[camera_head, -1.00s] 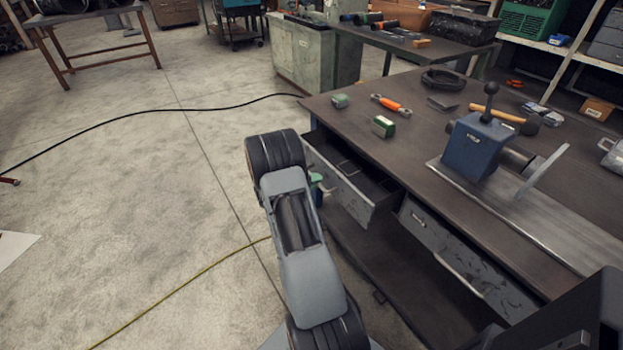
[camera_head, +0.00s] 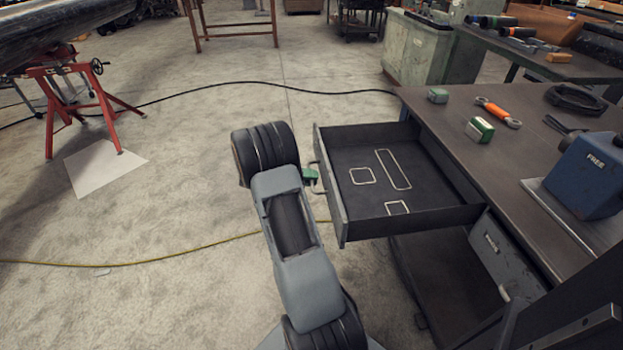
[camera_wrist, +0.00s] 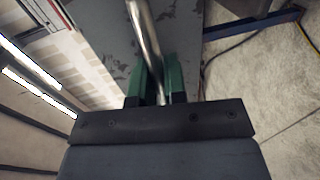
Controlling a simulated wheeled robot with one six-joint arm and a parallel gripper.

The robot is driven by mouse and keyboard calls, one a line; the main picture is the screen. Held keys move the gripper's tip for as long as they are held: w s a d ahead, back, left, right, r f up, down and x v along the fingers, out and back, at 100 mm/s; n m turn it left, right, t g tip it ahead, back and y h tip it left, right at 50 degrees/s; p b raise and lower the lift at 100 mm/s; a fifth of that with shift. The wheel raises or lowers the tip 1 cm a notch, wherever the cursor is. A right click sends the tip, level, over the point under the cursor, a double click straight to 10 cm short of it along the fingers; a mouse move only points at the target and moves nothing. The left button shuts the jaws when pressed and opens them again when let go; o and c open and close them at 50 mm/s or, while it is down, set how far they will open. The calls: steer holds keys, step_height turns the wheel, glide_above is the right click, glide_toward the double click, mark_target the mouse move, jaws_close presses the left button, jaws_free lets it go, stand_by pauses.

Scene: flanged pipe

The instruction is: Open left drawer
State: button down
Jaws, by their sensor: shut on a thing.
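The left drawer (camera_head: 405,228) of the workbench is pulled far out in the head view. Its dark inside shows several pale metal rectangular outlines. My gripper (camera_head: 311,177) is at the drawer's front, on the side facing my arm. In the wrist view, my gripper's green fingers (camera_wrist: 160,82) are shut around the metal bar handle (camera_wrist: 147,35). Behind the handle is the worn grey drawer front (camera_wrist: 185,30). In the head view my wrist and the drawer front hide most of the handle.
The workbench (camera_head: 455,118) holds green boxes (camera_head: 480,130), an orange-handled tool (camera_head: 497,112) and a blue vise-like block (camera_head: 590,175). A second drawer (camera_head: 497,255) is shut at right. A red stand (camera_head: 82,90) is at far left.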

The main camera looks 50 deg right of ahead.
steer(key=shift+w+a, duration=0.15)
steer(key=c, duration=1.2)
jaws_free()
steer(key=p+v, duration=0.1)
steer(key=v, duration=1.2)
steer(key=shift+w+a+r, duration=0.15)
steer(key=shift+w+a, duration=0.1)
steer(key=shift+a, duration=0.05)
